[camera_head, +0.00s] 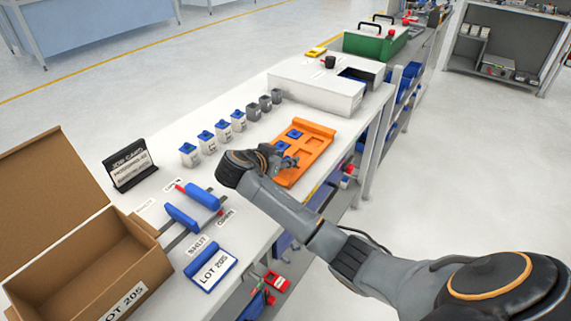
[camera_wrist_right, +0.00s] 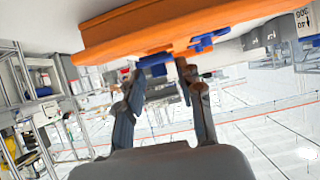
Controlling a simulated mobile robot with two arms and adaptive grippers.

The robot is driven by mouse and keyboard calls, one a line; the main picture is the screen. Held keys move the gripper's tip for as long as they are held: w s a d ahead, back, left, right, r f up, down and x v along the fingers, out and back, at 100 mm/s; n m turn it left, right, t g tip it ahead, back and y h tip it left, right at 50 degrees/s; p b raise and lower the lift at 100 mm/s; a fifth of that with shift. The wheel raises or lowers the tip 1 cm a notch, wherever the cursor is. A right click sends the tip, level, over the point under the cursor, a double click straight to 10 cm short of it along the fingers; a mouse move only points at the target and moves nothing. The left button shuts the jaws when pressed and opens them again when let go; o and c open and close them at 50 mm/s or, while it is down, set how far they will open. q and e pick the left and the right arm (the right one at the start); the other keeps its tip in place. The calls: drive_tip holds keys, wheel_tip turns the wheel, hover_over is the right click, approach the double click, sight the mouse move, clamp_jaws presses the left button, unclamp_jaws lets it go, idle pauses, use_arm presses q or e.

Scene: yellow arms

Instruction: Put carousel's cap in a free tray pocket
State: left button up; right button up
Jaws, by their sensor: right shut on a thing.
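The orange tray (camera_head: 318,143) lies on the white bench with square pockets. A blue cap (camera_head: 294,134) sits in its far left pocket; the pockets on the right side look empty. My right gripper (camera_head: 287,161) is at the tray's near left part, low over it. In the right wrist view the gripper (camera_wrist_right: 163,78) is shut on a blue cap (camera_wrist_right: 157,61) close to the tray (camera_wrist_right: 165,28). Other blue pieces (camera_wrist_right: 205,41) show at the tray beside it. The wrist hides part of the near pockets in the head view. My left gripper is out of view.
Several white containers with blue tops (camera_head: 206,141) and grey ones (camera_head: 265,103) stand in a row behind the tray. A white housing (camera_head: 318,92) stands beyond it. Blue-handled slides (camera_head: 182,217), a dark sign (camera_head: 130,165) and a cardboard box (camera_head: 90,262) are at left.

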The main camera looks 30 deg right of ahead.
drive_tip(key=shift+d+f, duration=0.1)
drive_tip(key=shift+f, duration=1.1)
drive_tip(key=shift+f, duration=0.15)
drive_tip(key=shift+s+f, duration=0.1)
drive_tip(key=shift+f, duration=0.05)
drive_tip(key=o, duration=0.8)
drive_tip(key=shift+r, duration=0.35)
drive_tip(key=v, duration=1.2)
drive_tip(key=shift+b, duration=0.4)
